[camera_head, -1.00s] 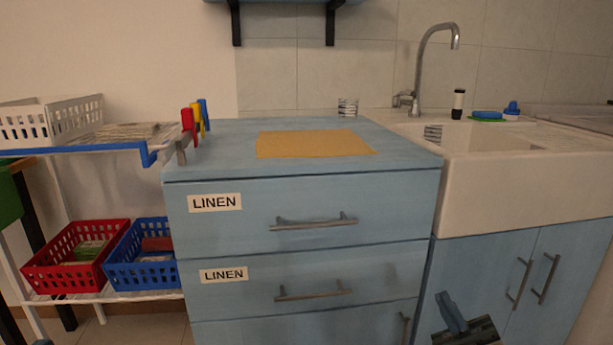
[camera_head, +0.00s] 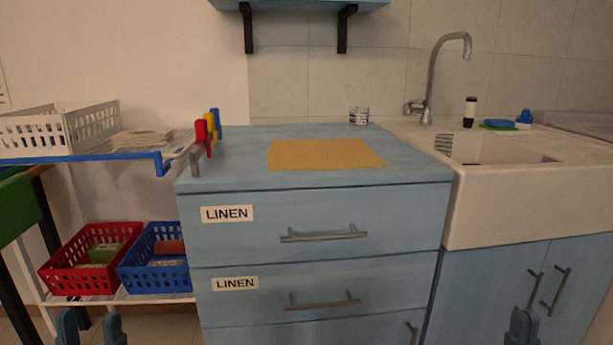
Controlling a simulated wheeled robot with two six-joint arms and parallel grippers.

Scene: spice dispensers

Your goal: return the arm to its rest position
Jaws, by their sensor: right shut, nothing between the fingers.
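My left gripper (camera_head: 91,326) shows at the bottom left edge of the head view. Its two blue fingers stand apart with a gap between them, so it is open, and nothing shows between them. My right gripper (camera_head: 521,326) shows at the bottom right, in front of the blue cabinet doors below the sink. Its fingers are together and it is empty. Both grippers are cut off by the lower edge, and the arms behind them are hidden.
A blue drawer unit (camera_head: 375,275) with LINEN labels stands in the middle. An orange mat (camera_head: 325,153) and a glass (camera_head: 359,116) sit on top. A white sink (camera_head: 540,205) is at right. Red (camera_head: 75,274) and blue (camera_head: 150,278) baskets sit on a low shelf at left.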

